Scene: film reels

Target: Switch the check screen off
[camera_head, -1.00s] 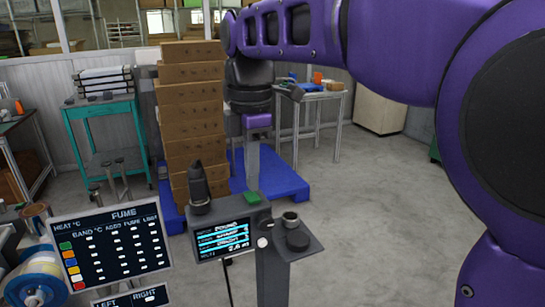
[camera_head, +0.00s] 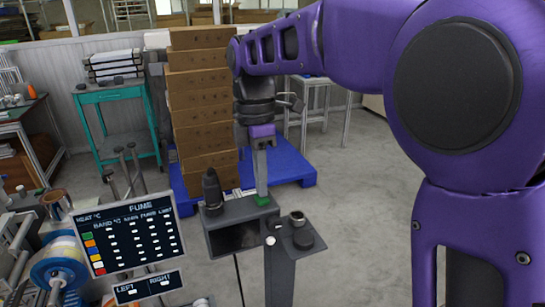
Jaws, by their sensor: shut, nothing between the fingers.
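The check screen (camera_head: 235,238) is a small box on a stand at lower centre, and its face is dark. A green button (camera_head: 262,201) sits on its top right corner. My gripper (camera_head: 261,193) points straight down with its fingers shut and empty. Its tips are right at the green button and partly hide it; I cannot tell if they press on it.
A black handle-like piece (camera_head: 212,190) stands on the screen's top left. A ledge with knobs (camera_head: 303,238) is at its right. The lit FUME board (camera_head: 128,232) is at lower left. Stacked boxes (camera_head: 203,110) on a blue pallet (camera_head: 290,165) stand behind.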

